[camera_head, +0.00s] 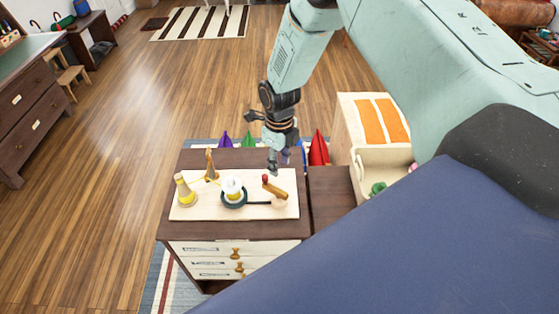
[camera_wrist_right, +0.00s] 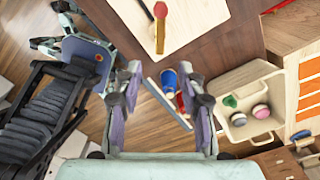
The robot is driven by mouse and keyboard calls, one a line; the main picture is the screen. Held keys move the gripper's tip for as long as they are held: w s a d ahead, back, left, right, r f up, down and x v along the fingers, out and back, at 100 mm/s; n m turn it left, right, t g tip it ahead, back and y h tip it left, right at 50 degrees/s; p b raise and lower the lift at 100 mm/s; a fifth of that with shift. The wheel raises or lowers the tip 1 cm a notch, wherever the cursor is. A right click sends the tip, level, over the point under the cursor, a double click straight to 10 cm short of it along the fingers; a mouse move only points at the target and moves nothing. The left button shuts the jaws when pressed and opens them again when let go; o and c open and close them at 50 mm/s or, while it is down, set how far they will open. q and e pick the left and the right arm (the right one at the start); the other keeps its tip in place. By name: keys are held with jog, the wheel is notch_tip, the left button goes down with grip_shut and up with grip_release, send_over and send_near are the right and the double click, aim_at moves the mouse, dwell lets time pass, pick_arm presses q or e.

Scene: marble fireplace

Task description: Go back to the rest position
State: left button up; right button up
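My right gripper (camera_head: 278,160) is over the back right part of the dark wooden cabinet in the head view, above a pale board (camera_head: 265,210). In the right wrist view its two fingers (camera_wrist_right: 162,82) stand apart with nothing between them. The gripper looks empty. My left gripper does not show in the head view. Jointed parts of my body show at the left of the right wrist view, and I cannot make out a left gripper among them.
A cream bin (camera_head: 378,160) with small coloured items stands right of the cabinet. Open wooden floor (camera_head: 120,180) lies to the left.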

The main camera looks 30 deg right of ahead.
dwell(0.4)
jog(key=s+a+f+n+b, duration=0.4)
jog(key=s+f+n+b, duration=0.5)
jog(key=s+f+n, duration=0.3)
jog(key=s+a+f+n+b, duration=0.4)
jog(key=s+f+n+b, duration=0.6)
jog(key=s+n, duration=0.8)
notch_tip(320, 180, down, 2)
jog(key=shift+s+a+f+n, duration=0.15)
jog(key=shift+s+n, duration=0.25)
jog(key=shift+s, duration=0.75)
